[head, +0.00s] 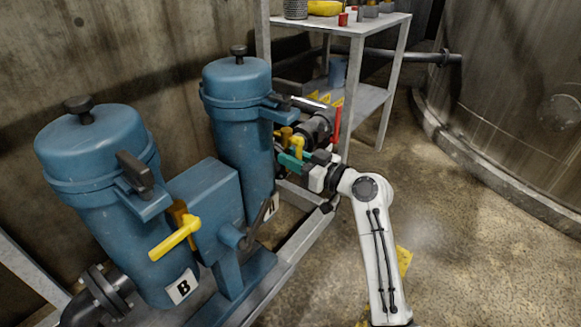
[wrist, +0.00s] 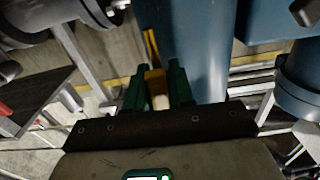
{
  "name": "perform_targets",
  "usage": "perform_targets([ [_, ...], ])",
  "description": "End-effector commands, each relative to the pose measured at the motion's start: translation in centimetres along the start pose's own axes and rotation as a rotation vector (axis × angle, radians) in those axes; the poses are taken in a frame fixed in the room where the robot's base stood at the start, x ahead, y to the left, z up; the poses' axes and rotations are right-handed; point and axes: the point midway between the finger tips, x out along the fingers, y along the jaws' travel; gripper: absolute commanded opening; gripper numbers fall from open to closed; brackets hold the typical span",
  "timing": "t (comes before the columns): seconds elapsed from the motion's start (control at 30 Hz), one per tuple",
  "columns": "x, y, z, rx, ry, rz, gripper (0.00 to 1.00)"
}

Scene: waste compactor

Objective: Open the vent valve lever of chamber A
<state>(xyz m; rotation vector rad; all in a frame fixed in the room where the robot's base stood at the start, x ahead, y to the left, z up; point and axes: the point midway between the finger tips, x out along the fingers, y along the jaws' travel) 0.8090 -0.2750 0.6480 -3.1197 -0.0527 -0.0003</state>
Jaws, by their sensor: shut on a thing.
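Chamber A is the farther blue cylinder (head: 238,125) with a black knob on its lid. Its white label (head: 271,207) is partly hidden. A small yellow lever (head: 297,143) sits on the fittings at its right side, most likely the vent valve lever. My gripper (head: 290,161), with green fingers, reaches in from the right beside chamber A. In the wrist view, my gripper (wrist: 158,88) is shut on a yellow piece (wrist: 155,80), which appears to be this lever. The fingers and arm hide part of the lever, and its exact angle is unclear.
Chamber B (head: 100,165) stands nearer at left with a label marked B. A red lever (head: 337,123) is just behind my gripper. A grey shelf (head: 345,25) stands behind.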

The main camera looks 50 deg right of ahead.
Motion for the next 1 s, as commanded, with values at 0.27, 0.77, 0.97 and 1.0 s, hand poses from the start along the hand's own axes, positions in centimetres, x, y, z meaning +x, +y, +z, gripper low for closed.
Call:
perform_targets([
  [0.27,-0.09,0.25,0.26,-0.037,-0.006,0.001,0.00],
  [0.77,-0.06,0.25,0.16,-0.038,-0.004,0.001,0.38],
  [0.97,-0.03,0.21,0.07,-0.037,-0.002,0.000,0.44],
  [1.0,-0.03,0.21,0.06,-0.037,-0.002,0.000,0.44],
])
